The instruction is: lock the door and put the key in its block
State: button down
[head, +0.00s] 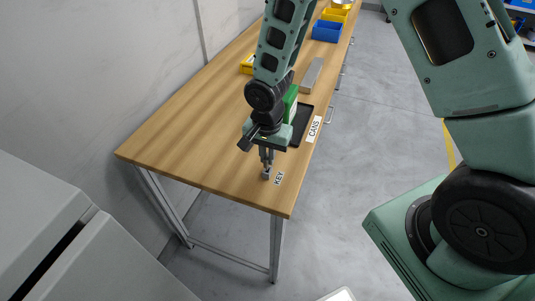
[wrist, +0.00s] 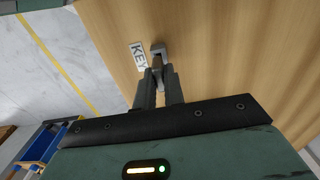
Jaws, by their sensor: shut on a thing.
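My gripper (head: 267,160) points down over the near end of the wooden table, beside the KEY label (head: 279,178). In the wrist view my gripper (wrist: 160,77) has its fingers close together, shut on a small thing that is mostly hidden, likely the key. A small grey block (head: 265,176) sits on the table right at the fingertips; it also shows in the wrist view (wrist: 158,48), next to the label (wrist: 138,56). I cannot tell how far the key sits in the block. No door lock is clearly visible.
A pale cabinet (head: 50,215) with a dark gap stands at lower left. On the table (head: 180,145), a black tray (head: 303,125) by the CANS label, a green thing (head: 291,101), a grey bar (head: 312,75) and yellow and blue bins (head: 327,31) stand farther back. The near left tabletop is clear.

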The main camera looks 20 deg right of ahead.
aim_at(267, 156)
jog(key=shift+f+b, duration=0.95)
jog(key=shift+f, duration=0.2)
jog(key=c, duration=1.4)
grip_release()
jog(key=shift+r, duration=0.15)
notch_tip(267, 156, up, 17)
jog(key=b, duration=0.1)
jog(key=s+a+r+n, duration=0.1)
jog(key=s+a+n, duration=0.2)
jog(key=s+n, duration=0.5)
jog(key=s+a+r+n, duration=0.1)
jog(key=s+a+n, duration=0.2)
jog(key=s+n, duration=0.5)
jog(key=s, duration=0.5)
jog(key=shift+a+n+y, duration=0.2)
jog(key=shift+n+y, duration=0.1)
jog(key=shift+n, duration=0.1)
